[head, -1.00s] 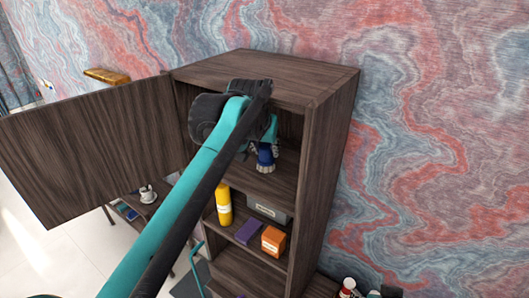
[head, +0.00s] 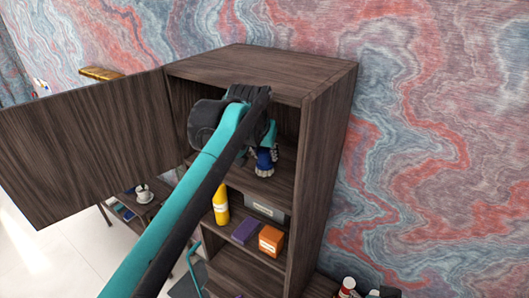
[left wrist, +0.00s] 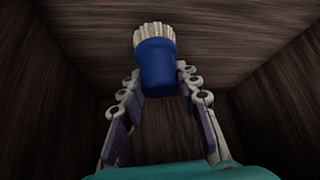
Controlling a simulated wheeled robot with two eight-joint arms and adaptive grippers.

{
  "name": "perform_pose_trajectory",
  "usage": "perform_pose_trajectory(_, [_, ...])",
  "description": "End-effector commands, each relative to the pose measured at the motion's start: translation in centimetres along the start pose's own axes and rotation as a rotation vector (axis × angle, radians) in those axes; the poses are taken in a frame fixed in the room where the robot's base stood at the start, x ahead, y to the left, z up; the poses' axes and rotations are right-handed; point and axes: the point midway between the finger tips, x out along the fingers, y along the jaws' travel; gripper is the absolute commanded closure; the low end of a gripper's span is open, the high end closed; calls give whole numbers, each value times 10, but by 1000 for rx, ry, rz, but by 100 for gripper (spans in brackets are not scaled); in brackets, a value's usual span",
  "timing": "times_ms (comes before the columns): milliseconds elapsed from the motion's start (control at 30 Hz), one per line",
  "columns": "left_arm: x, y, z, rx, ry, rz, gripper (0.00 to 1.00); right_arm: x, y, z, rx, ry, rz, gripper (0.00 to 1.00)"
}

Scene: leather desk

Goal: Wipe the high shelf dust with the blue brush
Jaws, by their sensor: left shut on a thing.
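The blue brush (head: 265,163) is inside the top compartment of the tall dark wooden cabinet, above or on its high shelf (head: 273,190). My left gripper (head: 262,150) is shut on the brush, and my arm hides part of the compartment. In the left wrist view, the blue brush (left wrist: 156,68) sits between the fingertips of my left gripper (left wrist: 158,78), with its pale bristles pointing away from the gripper. I cannot make out any dust, nor tell whether the bristles touch the shelf. My right gripper is not in view.
The cabinet door (head: 85,150) stands open to the left. The cabinet side wall (head: 322,165) bounds the compartment on the right. A yellow bottle (head: 221,203), a grey box (head: 265,208), a purple box (head: 245,231) and an orange box (head: 271,240) stand on the shelf below.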

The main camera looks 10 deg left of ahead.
Motion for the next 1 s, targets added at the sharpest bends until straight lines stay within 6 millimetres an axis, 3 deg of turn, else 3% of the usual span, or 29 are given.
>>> perform_pose_trajectory(1000, [16,1,6,0,0,0,97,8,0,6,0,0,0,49])
